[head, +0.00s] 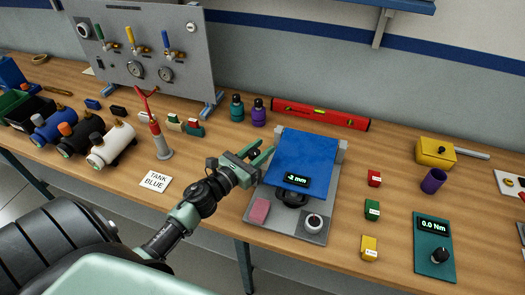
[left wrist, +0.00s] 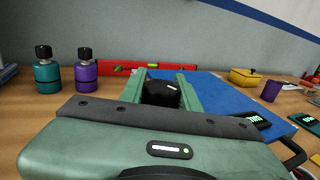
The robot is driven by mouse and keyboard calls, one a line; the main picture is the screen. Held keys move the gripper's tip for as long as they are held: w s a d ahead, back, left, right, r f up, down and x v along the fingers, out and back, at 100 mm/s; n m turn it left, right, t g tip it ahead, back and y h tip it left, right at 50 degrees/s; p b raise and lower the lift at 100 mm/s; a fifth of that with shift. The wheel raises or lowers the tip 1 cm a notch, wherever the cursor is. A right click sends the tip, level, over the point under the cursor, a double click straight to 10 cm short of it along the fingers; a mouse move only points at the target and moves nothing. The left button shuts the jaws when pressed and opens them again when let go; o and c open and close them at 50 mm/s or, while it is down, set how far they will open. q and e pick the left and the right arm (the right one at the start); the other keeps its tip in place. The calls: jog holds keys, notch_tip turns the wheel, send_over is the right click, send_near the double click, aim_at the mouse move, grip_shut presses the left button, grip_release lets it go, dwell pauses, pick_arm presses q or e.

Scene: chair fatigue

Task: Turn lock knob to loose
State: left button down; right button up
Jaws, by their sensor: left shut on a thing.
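A test fixture with a blue plate (head: 308,160) stands on a grey base (head: 288,227); a small display on it reads what looks like "-2 mm". My left gripper (head: 262,161) is at the left edge of this fixture. In the left wrist view its two green fingers stand on both sides of a black knob (left wrist: 161,94) with a white mark, and it is shut on this knob beside the blue plate (left wrist: 215,100). The knob is hard to make out in the head view. I cannot read its lock setting. My right gripper is not in view.
A pink block (head: 260,210), a black handwheel (head: 292,198) and a dial (head: 313,222) are at the fixture's front. Teal (head: 237,108) and purple (head: 258,111) bottles and a red level (head: 320,114) stand behind. Small coloured blocks (head: 372,210) lie to the right.

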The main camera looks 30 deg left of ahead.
pick_arm(q)
jog(key=shift+s+a+n+g+y+b, duration=0.1)
jog(key=shift+a+n+g+y+b, duration=0.25)
jog(key=shift+n+y, duration=1.15)
jog(key=shift+a+n+g+y+b, duration=0.25)
jog(key=shift+n+y+b, duration=0.45)
jog(key=shift+y, duration=1.4)
jog(key=shift+s+a+n+g+y+b, duration=0.1)
jog(key=shift+a+n+g+y+b, duration=0.15)
jog(key=shift+n+y, duration=1.3)
jog(key=shift+y, duration=0.35)
jog(key=c, duration=1)
grip_release()
jog(key=shift+b+v, duration=1.1)
jog(key=shift+v, duration=2.75)
